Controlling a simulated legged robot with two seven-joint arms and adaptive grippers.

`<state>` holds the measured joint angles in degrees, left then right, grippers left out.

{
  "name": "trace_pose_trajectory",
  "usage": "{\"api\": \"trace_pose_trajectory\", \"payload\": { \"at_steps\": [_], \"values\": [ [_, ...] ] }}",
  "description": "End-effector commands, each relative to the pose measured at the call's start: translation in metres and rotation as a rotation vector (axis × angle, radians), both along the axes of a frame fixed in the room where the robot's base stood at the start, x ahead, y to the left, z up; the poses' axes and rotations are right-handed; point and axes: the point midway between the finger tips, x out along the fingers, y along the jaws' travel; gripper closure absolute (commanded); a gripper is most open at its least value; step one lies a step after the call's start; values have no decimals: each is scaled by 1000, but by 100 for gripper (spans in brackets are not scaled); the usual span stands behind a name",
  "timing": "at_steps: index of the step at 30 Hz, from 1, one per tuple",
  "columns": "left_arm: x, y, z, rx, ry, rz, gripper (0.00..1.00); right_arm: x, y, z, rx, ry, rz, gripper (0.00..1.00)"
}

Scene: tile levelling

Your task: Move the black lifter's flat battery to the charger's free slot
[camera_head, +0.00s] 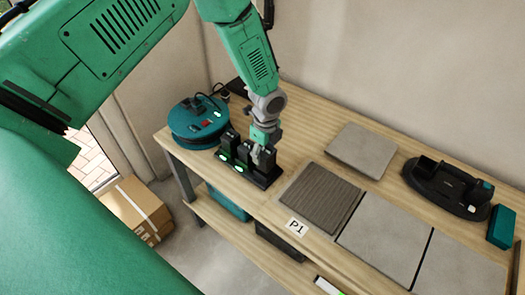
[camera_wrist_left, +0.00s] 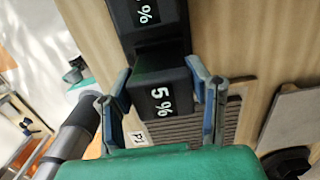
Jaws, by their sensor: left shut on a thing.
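The black charger (camera_head: 272,178) stands on the bench with black batteries (camera_head: 229,141) upright in it and green lights along its front. My left gripper (camera_head: 262,152) is over its right-hand end. In the left wrist view my left gripper (camera_wrist_left: 163,98) is shut on a black battery (camera_wrist_left: 155,75) marked 5 %. Another battery (camera_wrist_left: 138,28) with a % mark is just beyond it. My fingers hide whether the held battery is fully seated in its slot. The black lifter (camera_head: 440,190) lies at the right of the bench. My right gripper is not in view.
A teal cable reel (camera_head: 195,122) sits left of the charger. A dark ribbed panel (camera_head: 320,198), grey tiles (camera_head: 385,237) and a loose tile (camera_head: 362,150) lie to its right. A teal block (camera_head: 501,227) stands near the lifter. A cardboard box (camera_head: 135,208) is on the floor.

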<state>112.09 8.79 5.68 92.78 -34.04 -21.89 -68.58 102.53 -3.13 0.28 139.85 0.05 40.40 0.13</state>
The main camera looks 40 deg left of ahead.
Motion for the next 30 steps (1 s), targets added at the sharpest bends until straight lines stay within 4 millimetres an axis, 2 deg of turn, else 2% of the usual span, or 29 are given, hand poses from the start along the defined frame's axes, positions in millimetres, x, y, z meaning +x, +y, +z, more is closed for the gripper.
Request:
{"api": "trace_pose_trajectory", "payload": {
  "at_steps": [30],
  "values": [
    [0,3,-6,-1,-1,0,84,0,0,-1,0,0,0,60]
  ]
}}
